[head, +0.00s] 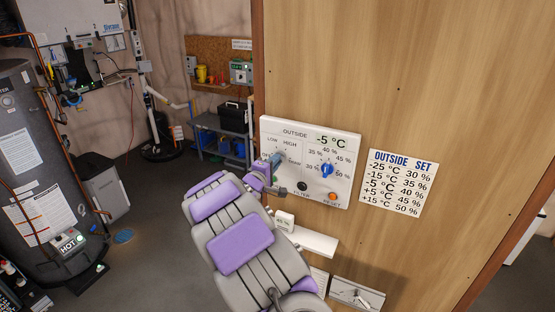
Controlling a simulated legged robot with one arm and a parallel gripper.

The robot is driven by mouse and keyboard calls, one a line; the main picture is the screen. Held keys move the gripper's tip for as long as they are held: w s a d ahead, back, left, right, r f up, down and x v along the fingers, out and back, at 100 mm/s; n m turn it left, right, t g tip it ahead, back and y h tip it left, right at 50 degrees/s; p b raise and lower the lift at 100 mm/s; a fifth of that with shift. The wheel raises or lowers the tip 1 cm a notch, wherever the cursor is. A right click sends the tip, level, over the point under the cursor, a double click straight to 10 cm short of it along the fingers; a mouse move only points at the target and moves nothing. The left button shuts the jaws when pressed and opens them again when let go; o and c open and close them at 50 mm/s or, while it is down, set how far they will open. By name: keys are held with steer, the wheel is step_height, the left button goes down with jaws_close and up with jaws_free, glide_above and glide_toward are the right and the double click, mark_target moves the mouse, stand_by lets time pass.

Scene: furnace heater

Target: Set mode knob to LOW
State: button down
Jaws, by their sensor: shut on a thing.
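A white control panel (344,150) on the wooden wall reads "OUTSIDE -5 °C". The mode knob (277,158) is at its left, below the LOW and HIGH labels. My gripper (274,164) is at this knob and shut on it. My grey and purple arm reaches up from below and partly hides the knob, so I cannot tell which mode it points to. A blue knob (326,170) sits to the right among percentage marks, apart from my gripper.
A black button (302,186) and an orange light (333,197) are low on the panel. A white "OUTSIDE SET" chart (398,182) is at its right. A small white shelf (313,242) juts from the wall below. A tank (40,160) stands far left; floor between is largely clear.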

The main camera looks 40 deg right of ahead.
steer(key=shift+f, duration=0.15)
steer(key=shift+f+m+b, duration=0.1)
steer(key=shift+m+b, duration=0.8)
steer(key=shift+m, duration=1.5)
